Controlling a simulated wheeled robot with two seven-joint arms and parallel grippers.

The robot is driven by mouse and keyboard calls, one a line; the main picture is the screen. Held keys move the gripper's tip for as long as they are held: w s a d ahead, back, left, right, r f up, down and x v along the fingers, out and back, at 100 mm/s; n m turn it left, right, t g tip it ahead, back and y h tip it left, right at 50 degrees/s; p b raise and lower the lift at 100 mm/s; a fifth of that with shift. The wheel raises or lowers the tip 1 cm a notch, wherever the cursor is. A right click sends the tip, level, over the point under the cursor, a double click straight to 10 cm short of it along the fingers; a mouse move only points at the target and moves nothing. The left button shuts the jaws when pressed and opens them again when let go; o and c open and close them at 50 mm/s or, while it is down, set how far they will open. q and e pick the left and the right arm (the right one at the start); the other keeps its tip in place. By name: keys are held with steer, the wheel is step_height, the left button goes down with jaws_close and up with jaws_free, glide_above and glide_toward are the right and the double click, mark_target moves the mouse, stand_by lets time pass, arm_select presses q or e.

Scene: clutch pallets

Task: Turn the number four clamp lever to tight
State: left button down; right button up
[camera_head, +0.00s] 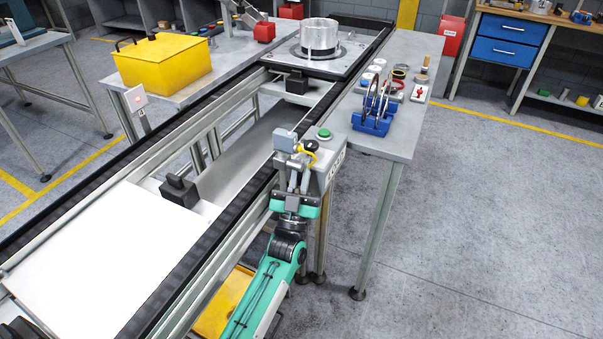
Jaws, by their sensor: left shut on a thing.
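My left gripper (299,165) reaches up from the bottom middle on a teal arm. It is at a grey control box (328,172) on the near side of the conveyor. Its fingers are shut at the clamp lever, whose black knob (311,145) shows just beyond the fingertips. The fingers hide most of the lever, and its tight or loose setting cannot be read. A label on the box front is too small to read fully. My right gripper is not in view.
A green button (324,134) and a grey-blue block (285,140) with a yellow cable are close to the gripper. A blue rack (374,122) stands on the bench at right. A pallet (345,59) bears a metal cylinder (319,36). Floor at right is clear.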

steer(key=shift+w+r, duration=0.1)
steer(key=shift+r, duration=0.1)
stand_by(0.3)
arm_select(q)
steer(key=c, duration=1.8)
jaws_free()
steer(key=shift+o, duration=0.2)
